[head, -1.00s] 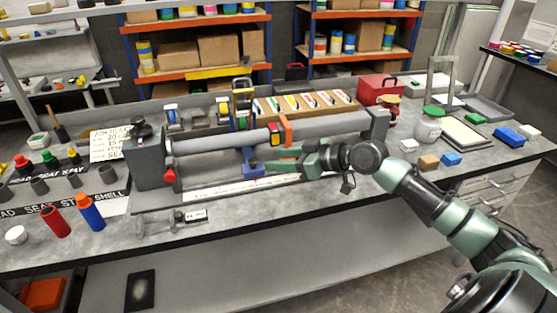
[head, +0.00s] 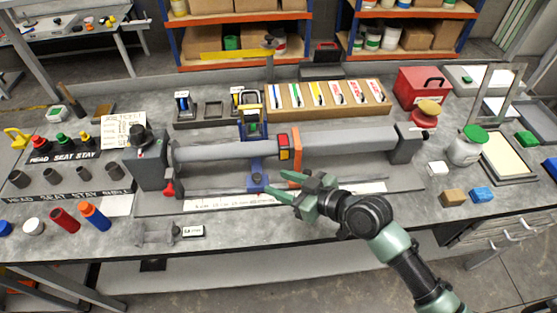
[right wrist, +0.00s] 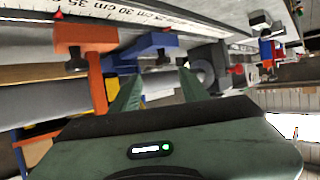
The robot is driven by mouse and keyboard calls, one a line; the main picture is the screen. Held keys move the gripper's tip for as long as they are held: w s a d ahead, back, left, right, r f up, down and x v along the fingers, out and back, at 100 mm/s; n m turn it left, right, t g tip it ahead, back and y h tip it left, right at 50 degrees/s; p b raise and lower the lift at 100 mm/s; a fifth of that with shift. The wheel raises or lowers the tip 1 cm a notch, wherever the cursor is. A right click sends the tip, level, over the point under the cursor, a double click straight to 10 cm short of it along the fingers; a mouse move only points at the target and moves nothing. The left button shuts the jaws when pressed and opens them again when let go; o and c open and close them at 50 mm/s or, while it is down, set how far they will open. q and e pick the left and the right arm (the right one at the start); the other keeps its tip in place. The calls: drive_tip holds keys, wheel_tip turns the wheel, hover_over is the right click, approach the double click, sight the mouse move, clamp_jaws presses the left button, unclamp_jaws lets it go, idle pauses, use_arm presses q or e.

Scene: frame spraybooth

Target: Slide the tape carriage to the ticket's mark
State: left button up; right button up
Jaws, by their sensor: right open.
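The blue tape carriage (head: 257,175) sits on the rail under the long grey tube, with a tape roll in its upper part behind the tube. Just right of it stands an orange bracket (head: 296,143). A white centimetre scale (head: 225,204) runs along the rig's front. My right gripper (head: 284,183) is open and empty, at the front of the rig beside the carriage's lower end. In the right wrist view, the blue carriage foot (right wrist: 150,46) lies beyond the open fingers (right wrist: 157,88), apart from them. The handwritten ticket (head: 119,131) stands at left; its writing is too small to read.
A red lever (head: 169,188) is at the rig's left end. Cups and coloured plugs stand at left. A grey tool (head: 155,233) lies in front. Small blocks (head: 453,196) and a green-lidded jar (head: 467,147) are at right.

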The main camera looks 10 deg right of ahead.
sight(258, 177)
drive_tip(key=a, duration=0.1)
drive_tip(key=w+a, duration=0.1)
drive_tip(key=w+a+f+p, duration=0.1)
drive_tip(key=shift+a, duration=0.35)
drive_tip(key=shift+w+a+f, duration=0.4)
drive_tip(key=shift+w+f, duration=0.2)
drive_tip(key=shift+w, duration=0.25)
drive_tip(key=shift+w+a+f, duration=0.1)
drive_tip(key=shift+w+f, duration=0.05)
drive_tip(key=shift+w, duration=0.05)
drive_tip(key=c, duration=0.9)
clamp_jaws()
use_arm(q)
drive_tip(key=shift+s+a+r, duration=0.25)
drive_tip(key=shift+s+r, duration=0.1)
drive_tip(key=shift+s, duration=0.2)
drive_tip(key=shift+s+a+r, duration=0.2)
drive_tip(key=shift+s+r, duration=0.1)
drive_tip(key=shift+s, duration=0.25)
drive_tip(key=shift+a, duration=0.1)
